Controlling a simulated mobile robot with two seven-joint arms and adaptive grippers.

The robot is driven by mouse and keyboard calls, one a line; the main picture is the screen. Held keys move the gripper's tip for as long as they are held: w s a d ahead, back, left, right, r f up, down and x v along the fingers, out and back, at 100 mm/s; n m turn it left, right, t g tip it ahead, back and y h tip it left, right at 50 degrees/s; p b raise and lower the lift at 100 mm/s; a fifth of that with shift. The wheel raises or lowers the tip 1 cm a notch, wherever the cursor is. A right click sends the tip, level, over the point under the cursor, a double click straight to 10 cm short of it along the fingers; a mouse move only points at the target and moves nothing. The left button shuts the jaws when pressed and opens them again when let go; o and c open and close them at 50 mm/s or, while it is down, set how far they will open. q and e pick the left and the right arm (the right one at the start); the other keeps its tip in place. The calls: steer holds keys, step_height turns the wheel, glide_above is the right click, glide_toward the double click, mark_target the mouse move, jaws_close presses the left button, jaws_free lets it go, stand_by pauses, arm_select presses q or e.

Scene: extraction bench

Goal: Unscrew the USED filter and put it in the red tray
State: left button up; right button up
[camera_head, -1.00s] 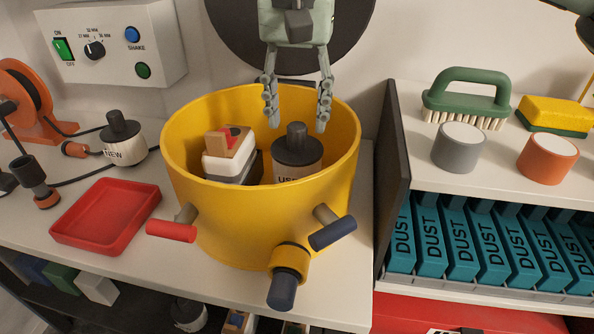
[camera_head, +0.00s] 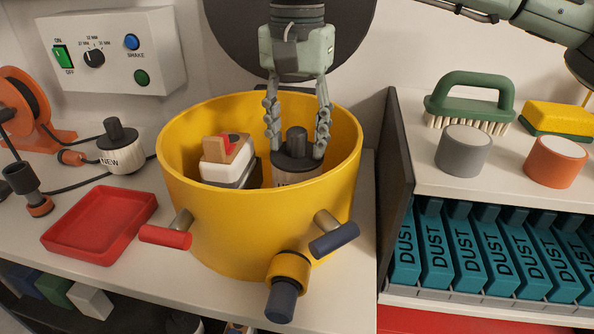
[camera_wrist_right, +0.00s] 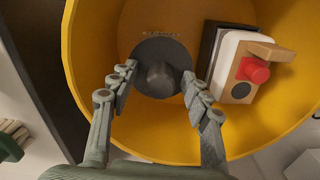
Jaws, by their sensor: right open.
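The used filter (camera_head: 298,160) stands in the yellow drum (camera_head: 225,225), a pale body with a dark cap and knob; its label is mostly hidden by the drum rim. My right gripper (camera_head: 297,150) reaches down into the drum, open, with one finger on each side of the filter's knob. In the right wrist view the dark cap (camera_wrist_right: 160,68) lies between and just beyond the open fingertips (camera_wrist_right: 158,85). The red tray (camera_head: 98,225) sits empty on the bench, left of the drum. My left gripper is not in view.
A block with a red knob (camera_head: 226,160) stands in the drum beside the filter. A filter marked NEW (camera_head: 121,150) stands behind the tray. Handles (camera_head: 166,236) stick out of the drum's front. A dark panel (camera_head: 396,175) rises to the right.

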steer(key=m+b, duration=0.1)
steer(key=m, duration=0.6)
steer(key=shift+f, duration=0.15)
steer(key=m+b, duration=0.1)
steer(key=m, duration=0.2)
steer(key=shift+m, duration=1.5)
